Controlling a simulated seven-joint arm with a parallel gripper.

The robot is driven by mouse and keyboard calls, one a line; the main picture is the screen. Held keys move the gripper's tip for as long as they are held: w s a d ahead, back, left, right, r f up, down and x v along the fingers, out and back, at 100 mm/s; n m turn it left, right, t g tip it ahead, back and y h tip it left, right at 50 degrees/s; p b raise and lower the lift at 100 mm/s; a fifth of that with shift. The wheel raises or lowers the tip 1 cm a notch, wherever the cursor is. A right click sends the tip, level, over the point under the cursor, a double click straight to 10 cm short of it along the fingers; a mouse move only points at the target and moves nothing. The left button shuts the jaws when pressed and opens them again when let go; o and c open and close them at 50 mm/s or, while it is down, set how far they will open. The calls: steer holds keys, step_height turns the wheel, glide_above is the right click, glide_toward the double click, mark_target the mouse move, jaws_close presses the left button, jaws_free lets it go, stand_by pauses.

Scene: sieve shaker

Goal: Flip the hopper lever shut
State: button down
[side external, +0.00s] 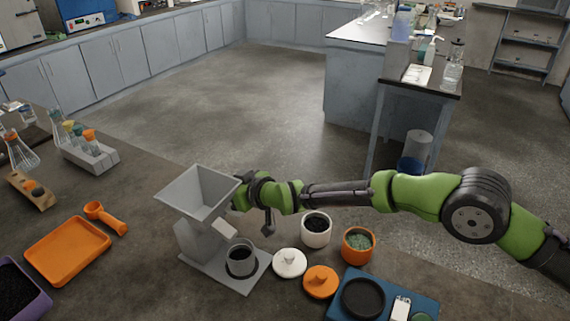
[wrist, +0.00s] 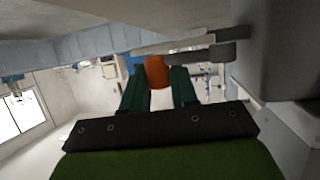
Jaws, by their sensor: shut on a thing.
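The grey hopper (side external: 197,192) stands upright on its stand at the front of the bench, with a grey cup (side external: 240,259) under its spout. My arm reaches in from the right, and its end is close behind the hopper's right side. In the wrist view, my gripper (wrist: 158,78) has its two dark green fingers closed on an orange piece (wrist: 157,70), which looks like the lever's grip. A grey bar (wrist: 209,55) lies beside it to the right. In the side view the hopper hides my fingertips and the lever, so its angle cannot be told.
A white jar (side external: 316,231), an orange jar (side external: 357,246), a white lid (side external: 290,263) and an orange lid (side external: 320,282) sit right of the hopper, below my arm. An orange tray (side external: 67,252) and scoop (side external: 104,215) lie left.

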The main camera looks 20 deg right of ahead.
steer(key=shift+s+f+m+h, duration=0.3)
steer(key=shift+s+f, duration=0.1)
steer(key=shift+f, duration=0.2)
steer(key=shift+w+d+r+m+t+h, duration=0.1)
steer(key=shift+d+r+m+t+h, duration=0.15)
steer(key=shift+r+m+t+h, duration=0.05)
steer(key=c, duration=1)
jaws_free()
steer(key=shift+r, duration=0.1)
steer(key=shift+c, duration=0.2)
steer(key=shift+o, duration=0.5)
steer(key=shift+w+r, duration=0.1)
steer(key=shift+s+d+r, duration=0.35)
steer(key=shift+s, duration=0.1)
steer(key=v, duration=1.5)
steer(key=shift+s, duration=0.35)
steer(key=shift+d, duration=0.15)
steer(key=shift+c, duration=0.2)
